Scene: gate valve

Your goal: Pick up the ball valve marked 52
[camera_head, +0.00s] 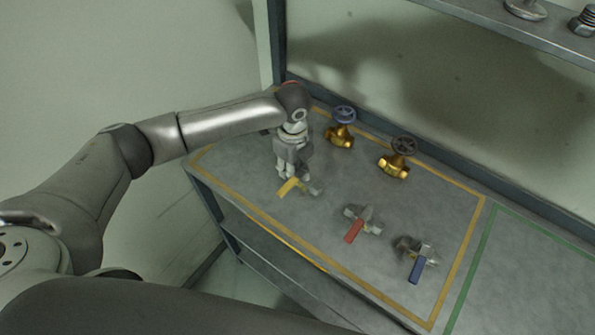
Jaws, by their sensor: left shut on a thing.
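My left gripper (286,172) points down over the left part of the yellow-outlined area and is shut on a ball valve with a yellow handle (290,187). This valve is at or just above the table top; I cannot tell if it touches. A ball valve with a red handle (355,231) and one with a blue handle (416,269) lie to its right, apart from the gripper. No marking, 52 or other, is readable on any valve. My right gripper is not in view.
A shelf (540,36) with metal parts hangs at top right. The green-outlined area (530,285) is clear.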

